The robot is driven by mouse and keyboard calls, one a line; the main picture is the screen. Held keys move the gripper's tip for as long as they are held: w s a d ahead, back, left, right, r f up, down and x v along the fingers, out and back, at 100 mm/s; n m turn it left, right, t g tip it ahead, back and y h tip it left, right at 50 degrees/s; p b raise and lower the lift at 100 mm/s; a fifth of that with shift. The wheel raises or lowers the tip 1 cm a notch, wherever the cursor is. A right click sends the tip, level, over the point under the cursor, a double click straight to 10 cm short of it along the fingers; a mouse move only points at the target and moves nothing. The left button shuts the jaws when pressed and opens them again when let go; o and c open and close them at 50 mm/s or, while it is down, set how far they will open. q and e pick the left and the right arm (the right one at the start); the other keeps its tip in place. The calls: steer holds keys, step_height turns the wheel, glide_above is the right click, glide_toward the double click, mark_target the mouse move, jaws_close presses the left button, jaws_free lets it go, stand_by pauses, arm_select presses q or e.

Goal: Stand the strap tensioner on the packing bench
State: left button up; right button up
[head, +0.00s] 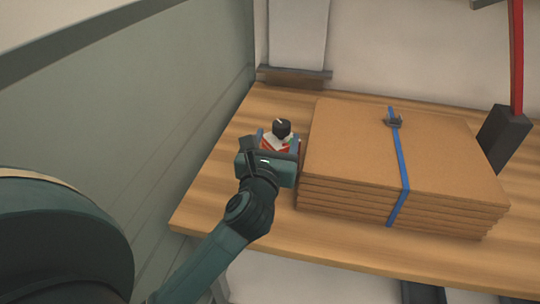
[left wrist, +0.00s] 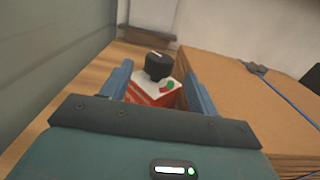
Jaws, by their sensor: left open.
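The strap tensioner (head: 281,131), a red and white body with a black knob on top, is upright on the wooden packing bench (head: 238,155), left of the cardboard stack. The tensioner's lower part is hidden by the gripper. My right gripper is not in view.
A stack of flat cardboard (head: 400,150) with a blue strap (head: 400,160) and a metal buckle (head: 394,121) stands close to the right. A grey-green wall panel (head: 150,110) borders the left. A dark block with a red post (head: 505,135) stands at the right.

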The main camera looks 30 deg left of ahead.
arm_select(q)
steer(key=v, duration=0.6)
steer(key=shift+r, duration=0.1)
